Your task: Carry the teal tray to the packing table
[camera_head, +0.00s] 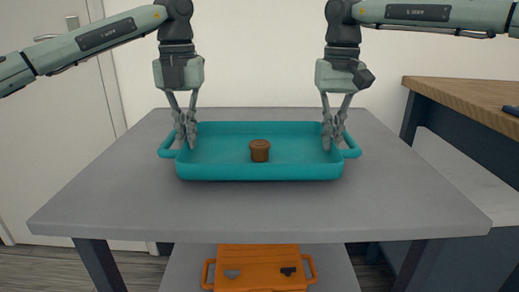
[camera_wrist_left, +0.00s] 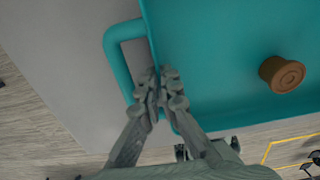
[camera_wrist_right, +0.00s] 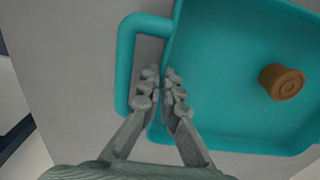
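The teal tray (camera_head: 260,172) rests on the grey table (camera_head: 110,200), with a loop handle at each end. A brown round pot-like object (camera_head: 260,150) stands upright inside it, near the middle. My left gripper (camera_head: 186,132) is at the tray's left end wall, fingers close together with the wall between them; the left wrist view shows its fingertips (camera_wrist_left: 160,85) beside the handle. My right gripper (camera_head: 333,132) is likewise shut on the right end wall, and its fingertips (camera_wrist_right: 161,85) show in the right wrist view. The fingers hide part of each wall.
A wood-topped table (camera_head: 470,92) with dark sides stands at the right, with a dark object on it. An orange case (camera_head: 258,268) lies on a shelf under the grey table. A white door (camera_head: 50,150) is at the left. The grey table around the tray is clear.

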